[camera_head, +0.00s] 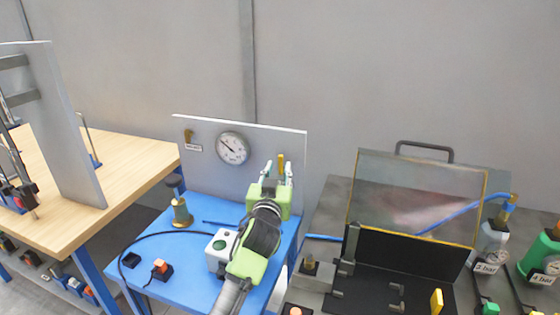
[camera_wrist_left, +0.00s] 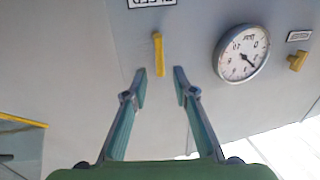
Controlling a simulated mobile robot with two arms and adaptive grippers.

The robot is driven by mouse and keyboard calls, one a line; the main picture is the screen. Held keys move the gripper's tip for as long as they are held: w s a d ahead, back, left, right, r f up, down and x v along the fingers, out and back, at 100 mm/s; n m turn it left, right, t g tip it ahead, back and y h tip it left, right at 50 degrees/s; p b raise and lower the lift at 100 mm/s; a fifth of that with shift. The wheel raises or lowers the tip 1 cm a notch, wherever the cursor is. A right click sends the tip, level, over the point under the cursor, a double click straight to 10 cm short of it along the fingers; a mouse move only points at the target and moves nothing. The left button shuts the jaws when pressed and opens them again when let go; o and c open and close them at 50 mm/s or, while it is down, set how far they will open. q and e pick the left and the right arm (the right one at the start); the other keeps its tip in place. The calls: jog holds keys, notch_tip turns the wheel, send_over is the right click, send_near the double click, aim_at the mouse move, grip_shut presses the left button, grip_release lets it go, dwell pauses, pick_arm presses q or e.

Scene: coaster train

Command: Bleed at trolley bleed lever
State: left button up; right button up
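The yellow bleed lever (camera_head: 281,159) is on the upright grey panel (camera_head: 215,180) of the blue trolley (camera_head: 195,255). In the left wrist view the lever (camera_wrist_left: 158,53) hangs under a partly cut-off label reading BLEED, seen upside down. My left gripper (camera_head: 276,175) is open in front of the lever. In the left wrist view its fingertips (camera_wrist_left: 160,78) stand apart, one to each side of the lever's near end in the picture. Neither finger visibly touches it, and the remaining depth is hard to tell. My right gripper is in neither view.
A round pressure gauge (camera_head: 233,148) and a brass-yellow valve (camera_head: 188,135) share the panel. A brass fitting (camera_head: 181,212), an orange button box (camera_head: 161,269) and a cable stand on the trolley. A wooden bench (camera_head: 120,165) is left; a clear-lidded black case (camera_head: 400,275) is right.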

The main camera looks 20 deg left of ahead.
aim_at(280, 161)
pick_arm(q)
jog(key=shift+w+a, duration=0.2)
jog(key=shift+w, duration=0.8)
jog(key=shift+w+a, duration=0.15)
jog(key=shift+w, duration=0.85)
grip_shut()
